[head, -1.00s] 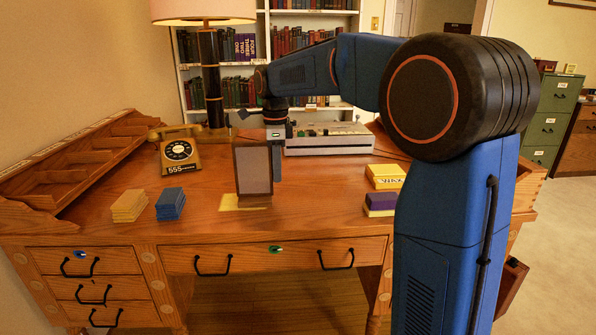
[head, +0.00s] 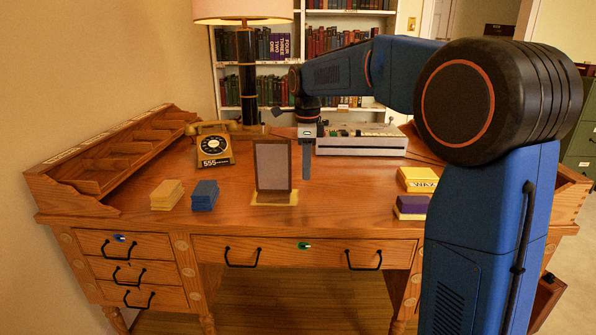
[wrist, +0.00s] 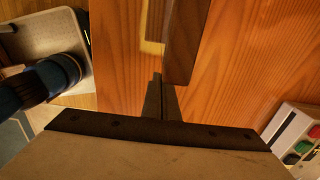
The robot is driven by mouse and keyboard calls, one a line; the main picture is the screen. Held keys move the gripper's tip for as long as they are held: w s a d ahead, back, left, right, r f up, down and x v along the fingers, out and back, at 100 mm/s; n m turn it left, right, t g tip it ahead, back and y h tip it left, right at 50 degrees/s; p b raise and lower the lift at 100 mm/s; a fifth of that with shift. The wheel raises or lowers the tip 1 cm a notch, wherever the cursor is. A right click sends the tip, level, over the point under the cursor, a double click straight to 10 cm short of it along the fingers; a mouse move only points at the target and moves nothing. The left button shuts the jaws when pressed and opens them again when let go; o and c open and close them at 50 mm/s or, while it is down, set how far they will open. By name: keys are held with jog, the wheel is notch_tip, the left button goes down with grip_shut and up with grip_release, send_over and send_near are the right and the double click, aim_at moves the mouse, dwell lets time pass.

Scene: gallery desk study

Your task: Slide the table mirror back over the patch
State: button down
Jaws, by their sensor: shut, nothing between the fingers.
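The table mirror (head: 272,166), a dark-framed upright panel with a greyish face, stands on the desk over the yellow patch (head: 290,200). A strip of the patch shows in front of and beside its foot. My gripper (head: 306,176) is shut and empty, pointing down just right of the mirror, with a small gap between them in the head view. In the wrist view, the shut fingers (wrist: 160,78) are close beside the mirror's dark edge (wrist: 182,40), and part of the patch outline (wrist: 152,47) shows beyond. Whether they touch there I cannot tell.
Yellow (head: 167,195) and blue (head: 204,195) stacks and a telephone (head: 214,146) are left of the mirror. A grey device (head: 362,140) stands behind right. Yellow (head: 418,179) and purple (head: 411,206) blocks lie right. The desk front is clear.

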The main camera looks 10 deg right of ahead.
notch_tip(320, 180, up, 9)
jog(key=s+d+n+t, duration=0.1)
jog(key=s+d+n, duration=0.3)
jog(key=s, duration=0.6)
jog(key=s+d+f+n+t, duration=0.1)
jog(key=s+f+n+t, duration=0.1)
jog(key=s+f+n, duration=0.6)
jog(key=s+d+f+n+t, duration=0.1)
jog(key=s+f+n, duration=0.8)
jog(key=s, duration=1)
notch_tip(320, 180, down, 3)
jog(key=shift+s+d+r+t, duration=0.1)
jog(key=shift+s+d+t, duration=0.3)
jog(key=shift+d, duration=0.15)
